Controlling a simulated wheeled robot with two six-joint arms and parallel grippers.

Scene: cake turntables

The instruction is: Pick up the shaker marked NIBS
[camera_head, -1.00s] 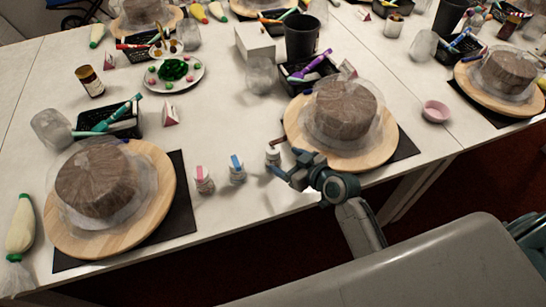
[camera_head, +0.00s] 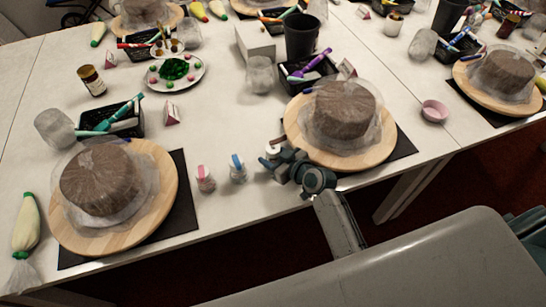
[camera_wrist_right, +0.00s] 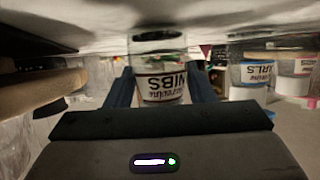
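In the head view the shaker (camera_head: 272,149) is partly hidden by my right gripper (camera_head: 277,160), beside the wooden turntable on the right. My left gripper is not in view.
A red-marked shaker (camera_head: 205,179) and a blue-marked shaker (camera_head: 238,169) stand to the left. The right turntable (camera_head: 350,158) with its wrapped cake is close to my right gripper. Another turntable (camera_head: 112,238) stands at the left. The table's front edge is close.

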